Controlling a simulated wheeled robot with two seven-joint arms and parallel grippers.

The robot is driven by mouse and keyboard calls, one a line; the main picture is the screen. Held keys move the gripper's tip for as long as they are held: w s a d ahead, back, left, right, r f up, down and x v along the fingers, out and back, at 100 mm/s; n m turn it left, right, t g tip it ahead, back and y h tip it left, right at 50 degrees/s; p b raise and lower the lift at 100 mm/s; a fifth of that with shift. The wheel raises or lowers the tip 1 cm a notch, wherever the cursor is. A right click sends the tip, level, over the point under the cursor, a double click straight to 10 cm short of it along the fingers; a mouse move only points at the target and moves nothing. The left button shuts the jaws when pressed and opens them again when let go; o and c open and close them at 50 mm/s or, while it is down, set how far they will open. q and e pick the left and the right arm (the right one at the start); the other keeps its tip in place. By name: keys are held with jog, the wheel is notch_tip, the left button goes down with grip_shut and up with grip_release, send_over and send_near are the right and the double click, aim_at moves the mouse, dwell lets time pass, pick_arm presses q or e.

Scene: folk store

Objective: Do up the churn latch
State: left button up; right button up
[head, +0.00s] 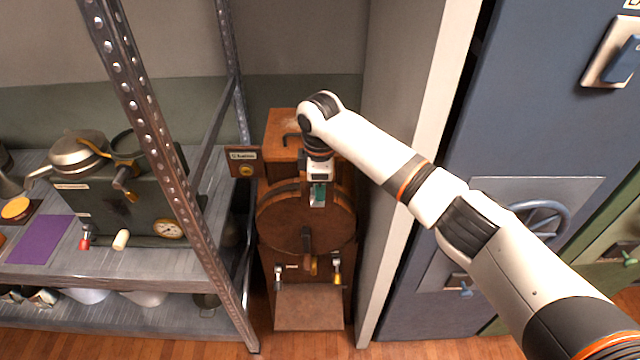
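The wooden churn (283,230), a round reddish-brown drum on a wooden stand, is in the middle of the head view. My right gripper (318,201) points down at the drum's upper front. Its fingertips are small and partly hidden, so I cannot tell whether they are open or shut, or whether they touch anything. A dark crank with an orange grip (312,267) hangs at the drum's lower front. Two small levers, left (278,278) and right (337,268), sit on the stand below. I cannot make out which part is the latch. My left gripper is out of view.
A metal shelf (200,290) with a green machine (130,212) and a purple cloth (40,239) stands left. A pale partition (395,200) is close on the churn's right. Beyond it is a blue cabinet with a handwheel (540,218). Wooden floor shows in front.

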jog(key=shift+w+f, duration=0.1)
jog(key=shift+f, duration=0.9)
jog(key=shift+c, duration=0.2)
grip_shut()
